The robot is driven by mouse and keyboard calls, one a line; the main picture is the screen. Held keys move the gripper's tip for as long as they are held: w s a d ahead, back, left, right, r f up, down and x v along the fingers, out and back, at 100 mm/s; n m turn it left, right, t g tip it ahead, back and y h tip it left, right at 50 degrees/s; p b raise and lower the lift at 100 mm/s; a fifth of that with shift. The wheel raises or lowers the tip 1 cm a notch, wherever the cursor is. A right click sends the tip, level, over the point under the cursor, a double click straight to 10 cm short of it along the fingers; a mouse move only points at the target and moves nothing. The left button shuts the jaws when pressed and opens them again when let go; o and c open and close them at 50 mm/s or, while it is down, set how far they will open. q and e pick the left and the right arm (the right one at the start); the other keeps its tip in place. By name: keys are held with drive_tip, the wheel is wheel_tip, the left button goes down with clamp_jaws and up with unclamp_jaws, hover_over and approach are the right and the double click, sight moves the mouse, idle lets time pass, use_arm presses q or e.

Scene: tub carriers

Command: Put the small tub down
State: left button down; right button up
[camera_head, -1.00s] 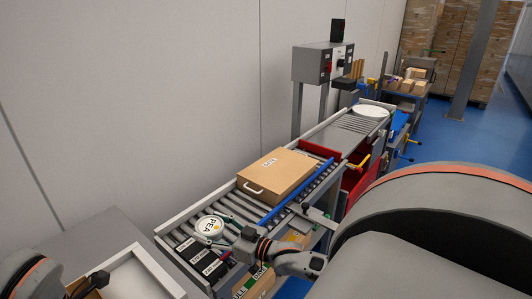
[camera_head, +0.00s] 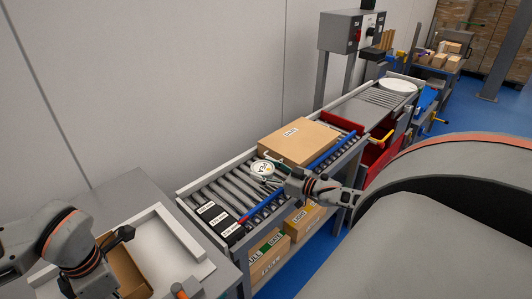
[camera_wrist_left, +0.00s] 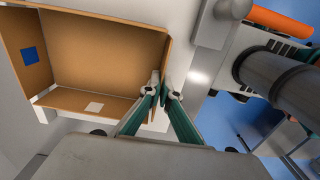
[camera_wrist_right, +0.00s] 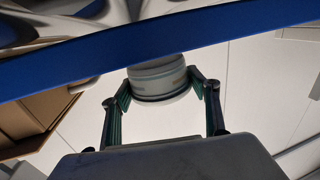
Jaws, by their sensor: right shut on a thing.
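The small tub (camera_head: 262,168) is round and white, with dark lettering on its lid. It is over the roller conveyor, close to the near end of the large brown carton. My right gripper (camera_head: 281,178) reaches it from the right. In the right wrist view the tub (camera_wrist_right: 158,78) sits between the two fingers, which are shut on it. I cannot tell whether its base touches the rollers. My left gripper (camera_wrist_left: 160,90) is at the wall of an open brown box (camera_wrist_left: 95,45), its fingertips close together; whether they grip the wall is unclear.
The carton (camera_head: 300,143) stands behind the tub, and a blue rail (camera_head: 335,152) runs along the right side. A white plate (camera_head: 398,86) is far off. Bare rollers lie left of the tub.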

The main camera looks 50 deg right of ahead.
drive_tip(key=shift+f, duration=2.05)
drive_tip(key=shift+f, duration=0.1)
drive_tip(key=o, duration=1.2)
drive_tip(key=shift+o, duration=0.2)
